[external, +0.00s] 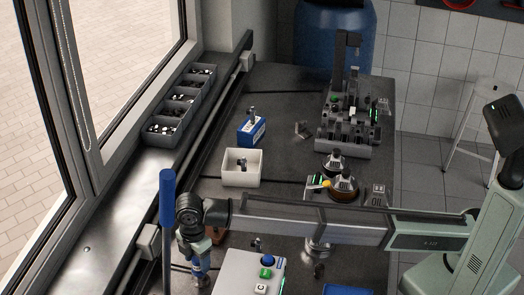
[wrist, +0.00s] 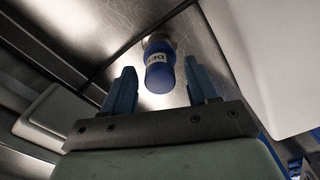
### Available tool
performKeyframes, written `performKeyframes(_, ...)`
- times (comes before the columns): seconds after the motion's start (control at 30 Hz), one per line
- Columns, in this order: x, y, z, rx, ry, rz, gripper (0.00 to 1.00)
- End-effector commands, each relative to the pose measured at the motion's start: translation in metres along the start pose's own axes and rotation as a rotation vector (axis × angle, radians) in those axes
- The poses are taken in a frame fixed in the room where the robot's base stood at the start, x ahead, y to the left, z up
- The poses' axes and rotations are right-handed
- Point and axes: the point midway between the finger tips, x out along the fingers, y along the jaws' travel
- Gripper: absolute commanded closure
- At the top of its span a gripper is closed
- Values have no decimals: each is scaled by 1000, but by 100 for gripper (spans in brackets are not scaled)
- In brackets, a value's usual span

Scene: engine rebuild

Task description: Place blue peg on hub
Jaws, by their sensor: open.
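My gripper (wrist: 158,82) is open, with one blue finger on each side of the cylinder and gaps between. I cannot tell how far the cylinder reaches between the fingers. In the external view my gripper (external: 201,270) points down at the front, left of a white control box. I cannot make out the peg there. I cannot tell for sure which part is the hub.
The white control box (external: 248,273) has a blue knob and a green button. A tall blue handle (external: 167,205) stands left of my gripper. A white open box (external: 241,168), a blue box (external: 251,131) and an engine-like assembly (external: 346,130) stand farther back.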

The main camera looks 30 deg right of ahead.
Motion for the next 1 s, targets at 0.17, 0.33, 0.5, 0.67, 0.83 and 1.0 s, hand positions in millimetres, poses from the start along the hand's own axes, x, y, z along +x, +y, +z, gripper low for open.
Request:
performKeyframes(0.17, -26, 1, -1, 0, 1, 1, 41)
performKeyframes(0.33, -59, 1, -1, 0, 1, 1, 41)
performKeyframes(0.5, -88, 1, -1, 0, 1, 1, 41)
performKeyframes(0.67, -107, 1, -1, 0, 0, 0, 41)
performKeyframes(0.83, -116, 0, 0, 0, 0, 0, 41)
performKeyframes(1.0, -117, 0, 0, 0, 0, 0, 41)
